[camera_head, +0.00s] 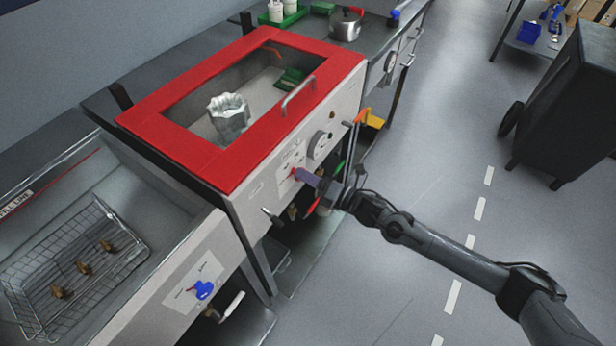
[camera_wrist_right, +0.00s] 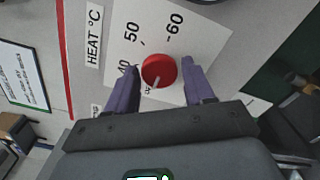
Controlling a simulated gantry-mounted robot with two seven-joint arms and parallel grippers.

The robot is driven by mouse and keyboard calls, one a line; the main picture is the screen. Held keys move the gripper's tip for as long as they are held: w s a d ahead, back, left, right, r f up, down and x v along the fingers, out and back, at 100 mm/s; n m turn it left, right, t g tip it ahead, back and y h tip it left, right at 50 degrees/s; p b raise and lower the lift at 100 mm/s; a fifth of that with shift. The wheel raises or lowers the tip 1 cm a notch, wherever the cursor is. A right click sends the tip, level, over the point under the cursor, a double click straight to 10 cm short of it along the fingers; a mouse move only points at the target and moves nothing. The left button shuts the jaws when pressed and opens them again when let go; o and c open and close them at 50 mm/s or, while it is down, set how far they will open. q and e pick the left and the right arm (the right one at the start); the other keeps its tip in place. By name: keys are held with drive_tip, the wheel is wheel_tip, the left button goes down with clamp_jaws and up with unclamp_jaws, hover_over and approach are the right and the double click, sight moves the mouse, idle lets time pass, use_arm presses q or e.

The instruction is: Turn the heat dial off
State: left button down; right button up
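The red heat dial (camera_wrist_right: 159,71) sits on a white label on the machine's front panel in the right wrist view. The label reads HEAT °C, with 40, 50 and 60 around the dial. A pale pointer mark on the dial faces the lower edge of that view. My right gripper (camera_wrist_right: 158,66) is open, with one purple finger on each side of the dial. I cannot tell whether the fingers touch it. In the head view, my right gripper (camera_head: 303,177) is at the front panel and mostly hides the dial. My left gripper is not in view.
The red-topped machine (camera_head: 185,146) has a window, a front handle (camera_head: 298,96) and a white round dial (camera_head: 320,145). A basin with a wire basket (camera_head: 75,265) and blue knob (camera_head: 204,290) stands left. A pot (camera_head: 345,27) is behind.

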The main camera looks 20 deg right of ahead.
drive_tip(key=shift+o, duration=1.2)
drive_tip(key=p+v, duration=0.2)
drive_tip(key=v, duration=0.8)
drive_tip(key=shift+s+d, duration=0.25)
drive_tip(key=shift+s, duration=0.1)
